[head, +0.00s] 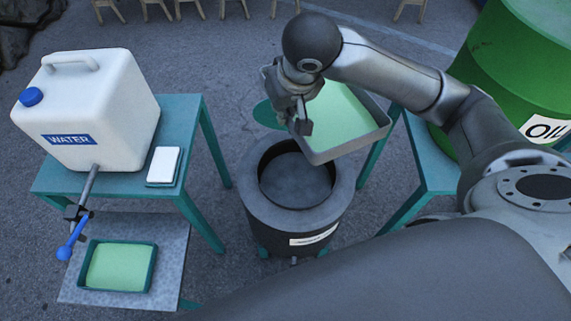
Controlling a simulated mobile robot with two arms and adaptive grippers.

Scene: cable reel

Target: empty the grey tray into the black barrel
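The grey tray (352,149) is in the air above and behind the right side of the black barrel (257,219). It looks tilted, and its inside shows pale green; I cannot tell whether that is liquid or a coated floor. My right gripper (302,122) is at the tray's left rim and appears shut on it; the wrist partly hides the contact. The barrel stands upright with an open top, and its visible inside is dark grey. No stream shows between tray and barrel. My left gripper is not in view.
A white water container (120,110) with a tap and a white pad (164,165) stand on the left teal table (203,108). A smaller tray (151,278) with green inside sits below. A green oil drum (500,60) is at right, a green disc (265,115) behind the barrel.

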